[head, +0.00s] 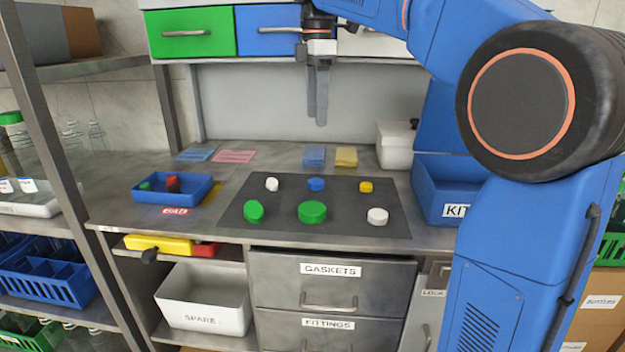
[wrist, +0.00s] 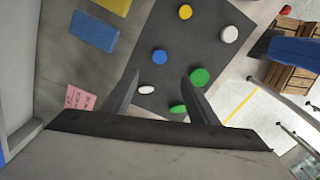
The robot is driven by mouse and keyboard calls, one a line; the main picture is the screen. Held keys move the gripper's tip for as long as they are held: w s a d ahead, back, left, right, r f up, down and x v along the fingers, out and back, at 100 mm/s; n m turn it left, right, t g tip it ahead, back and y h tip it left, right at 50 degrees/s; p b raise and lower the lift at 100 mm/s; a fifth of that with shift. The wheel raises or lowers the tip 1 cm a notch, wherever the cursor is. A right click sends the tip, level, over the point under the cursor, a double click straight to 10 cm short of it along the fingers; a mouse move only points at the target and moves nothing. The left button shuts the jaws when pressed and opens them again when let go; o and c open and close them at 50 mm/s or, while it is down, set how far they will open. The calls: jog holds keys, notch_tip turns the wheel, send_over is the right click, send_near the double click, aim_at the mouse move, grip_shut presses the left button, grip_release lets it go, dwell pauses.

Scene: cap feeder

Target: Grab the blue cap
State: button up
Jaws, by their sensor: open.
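The blue cap (head: 316,184) lies on a dark mat (head: 290,231) on the steel counter, in the back row between a small white cap (head: 272,184) and a yellow cap (head: 365,187). In the wrist view the blue cap (wrist: 159,57) shows beyond the fingertips, roughly between their lines. My gripper (head: 319,122) hangs high above the counter, fingers pointing down, apart from every cap. In the wrist view my gripper (wrist: 160,80) has its two fingers spread with nothing between them.
Two green caps (head: 312,212) and a larger white cap (head: 377,216) lie in the mat's front row. A blue tray (head: 150,197) stands left, a blue KIT bin (head: 432,205) right. Blue and yellow pads (head: 346,157) lie behind the mat. Upper drawers (head: 192,33) hang behind my gripper.

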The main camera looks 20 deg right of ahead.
aim_at(317, 180)
notch_tip(317, 180, down, 17)
jog(key=shift+d, duration=0.1)
dwell(0.7)
jog(key=c, duration=1.1)
